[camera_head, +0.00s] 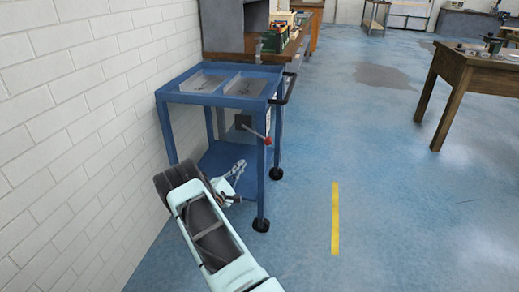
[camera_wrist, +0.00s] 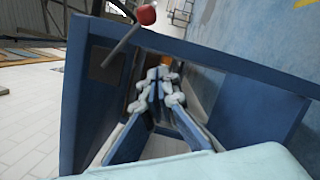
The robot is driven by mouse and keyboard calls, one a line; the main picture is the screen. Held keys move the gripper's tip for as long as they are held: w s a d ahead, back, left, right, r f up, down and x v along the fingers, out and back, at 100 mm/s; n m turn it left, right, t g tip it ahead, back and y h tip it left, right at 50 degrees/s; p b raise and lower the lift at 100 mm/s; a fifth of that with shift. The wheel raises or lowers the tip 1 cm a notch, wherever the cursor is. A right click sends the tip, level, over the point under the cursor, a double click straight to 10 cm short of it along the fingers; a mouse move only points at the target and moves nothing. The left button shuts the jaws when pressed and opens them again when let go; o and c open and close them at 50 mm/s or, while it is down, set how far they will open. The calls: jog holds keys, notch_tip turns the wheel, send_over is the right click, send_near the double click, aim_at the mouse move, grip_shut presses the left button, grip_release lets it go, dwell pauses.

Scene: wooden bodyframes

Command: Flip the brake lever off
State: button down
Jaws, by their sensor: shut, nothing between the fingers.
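The brake lever (camera_head: 255,133) is a thin metal rod with a red knob on its end, set on a dark square plate on the blue cart. In the head view it slants down to the right, with the knob near the front right leg. The lever also shows in the wrist view (camera_wrist: 123,41), slanting up to the right to its red knob at the top. My gripper (camera_head: 240,167) is shut and empty, below and slightly left of the knob in the head view. In the wrist view my gripper (camera_wrist: 160,74) lies below the knob, apart from it in the picture.
The blue cart (camera_head: 210,99) has a top with two shallow trays, a handle (camera_head: 290,88) on the right and a lower shelf. A white brick wall (camera_head: 80,90) runs along the left. A wooden workbench (camera_head: 470,75) stands at the right. The floor right of the cart is clear.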

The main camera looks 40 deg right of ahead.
aim_at(257, 134)
jog(key=b+x, duration=0.1)
jog(key=x, duration=0.2)
jog(key=s+b+x, duration=0.1)
jog(key=x, duration=0.3)
jog(key=r+b+x, duration=0.1)
jog(key=x, duration=0.2)
jog(key=shift+s+d+b, duration=0.15)
jog(key=shift+d+b, duration=0.2)
jog(key=shift+d, duration=0.25)
jog(key=shift+s+d+r, duration=0.5)
jog(key=shift+s+d, duration=0.05)
jog(key=shift+s, duration=0.15)
jog(key=shift+s+r, duration=0.1)
